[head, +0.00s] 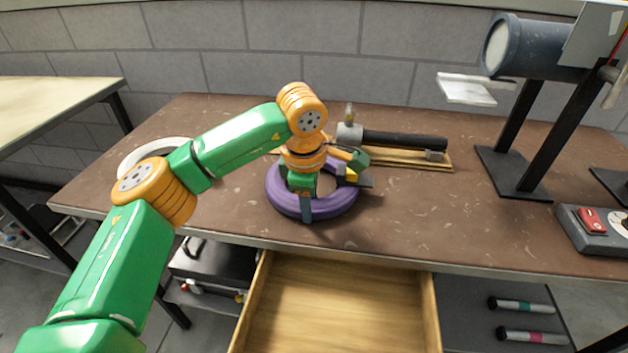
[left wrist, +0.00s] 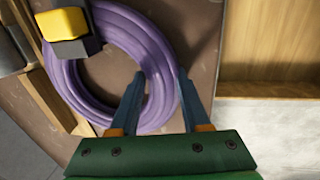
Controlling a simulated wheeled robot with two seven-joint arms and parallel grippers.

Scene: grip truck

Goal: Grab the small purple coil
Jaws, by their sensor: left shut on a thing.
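The purple coil (head: 331,206) lies flat on the brown workbench, near its front edge, in the head view. It also shows in the left wrist view (left wrist: 152,45), where it fills the upper middle. My left gripper (head: 306,212) reaches down over the coil's front left part. In the left wrist view, the two fingers of my left gripper (left wrist: 162,80) straddle the coil's ring, one inside the hole and one at the outer edge. It is shut on the coil.
An open wooden drawer (head: 340,300) juts out below the bench front. A wooden board with a black cylinder tool (head: 405,140) lies behind the coil. A white ring (head: 150,150) lies at the left. A metal stand (head: 520,185) and a grey box with a red switch (head: 592,228) stand at the right.

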